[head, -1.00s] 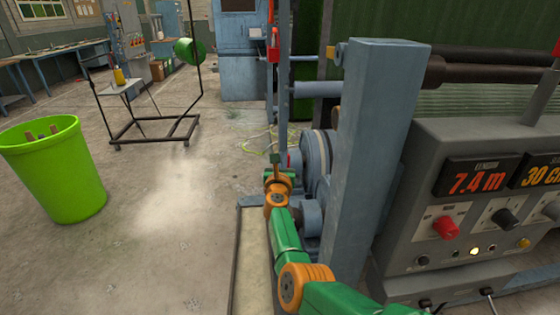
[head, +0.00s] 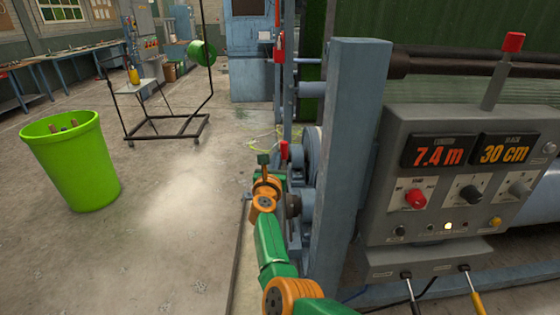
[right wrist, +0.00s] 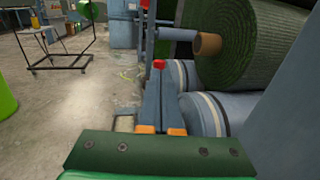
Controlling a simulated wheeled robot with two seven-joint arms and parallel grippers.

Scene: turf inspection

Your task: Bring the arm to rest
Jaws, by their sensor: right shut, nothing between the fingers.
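My right arm, green with orange joints, comes up from the bottom of the head view. My right gripper (head: 264,160) points away from me, just left of the blue machine frame (head: 345,170). It is shut and empty. In the right wrist view, its orange fingertips (right wrist: 160,130) show beyond the green wrist plate. Past them is a blue-grey machine part with a red button (right wrist: 158,64). Whether the gripper touches the machine cannot be told. My left gripper is not in view.
A console (head: 450,200) with red displays reading 7.4 m and 30 cm stands at the right. Blue rollers (right wrist: 205,112) and a green turf roll (right wrist: 255,45) are right of the gripper. A green bin (head: 75,165) and a wheeled frame (head: 165,140) stand left. Concrete floor between is mostly open.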

